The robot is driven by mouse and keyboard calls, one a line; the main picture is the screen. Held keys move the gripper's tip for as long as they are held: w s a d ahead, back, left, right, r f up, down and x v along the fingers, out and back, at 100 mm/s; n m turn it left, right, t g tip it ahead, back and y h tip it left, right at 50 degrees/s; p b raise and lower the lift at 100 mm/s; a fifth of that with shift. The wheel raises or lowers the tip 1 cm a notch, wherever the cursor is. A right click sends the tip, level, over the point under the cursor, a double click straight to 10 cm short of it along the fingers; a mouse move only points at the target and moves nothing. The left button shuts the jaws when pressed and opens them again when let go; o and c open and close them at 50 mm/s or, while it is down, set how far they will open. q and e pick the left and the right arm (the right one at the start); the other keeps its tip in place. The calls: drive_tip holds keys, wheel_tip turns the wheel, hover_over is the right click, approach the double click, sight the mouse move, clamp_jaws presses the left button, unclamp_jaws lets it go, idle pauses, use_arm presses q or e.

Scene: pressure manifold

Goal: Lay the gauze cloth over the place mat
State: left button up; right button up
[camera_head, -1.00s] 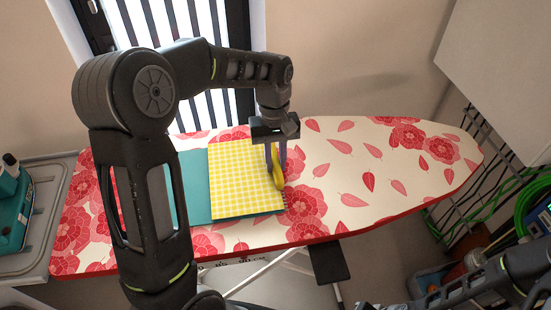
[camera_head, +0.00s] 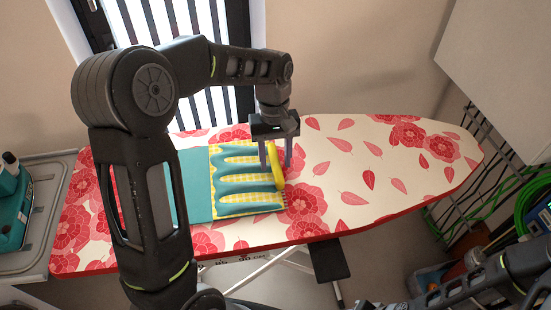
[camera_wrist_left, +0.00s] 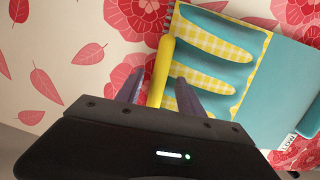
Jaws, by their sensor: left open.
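A yellow checked cloth (camera_head: 262,205) and a teal cloth or mat (camera_head: 188,186) lie together on the ironing board; I cannot tell for certain which is the gauze. Wavy teal bands and yellow checked strips alternate at the right part, also in the left wrist view (camera_wrist_left: 212,41). A plain yellow roll (camera_wrist_left: 160,68) runs along the right edge. My left gripper (camera_head: 275,166) points down over that edge, open, its fingers (camera_wrist_left: 157,92) on either side of the roll. Whether they touch it is unclear. My right arm shows at the lower right, its gripper out of view.
The flowered ironing board (camera_head: 375,165) is bare to the right of the cloths. A grey tray (camera_head: 40,240) with a teal device (camera_head: 12,215) stands at the left. A green hose (camera_head: 530,200) and wire rack are at the far right.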

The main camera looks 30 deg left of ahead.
use_arm(q)
drive_tip(key=r, duration=0.5)
drive_tip(key=w+r+b, duration=0.1)
drive_tip(key=r, duration=0.1)
drive_tip(key=shift+a+r, duration=0.2)
drive_tip(key=shift+a, duration=0.15)
drive_tip(key=shift+s, duration=0.1)
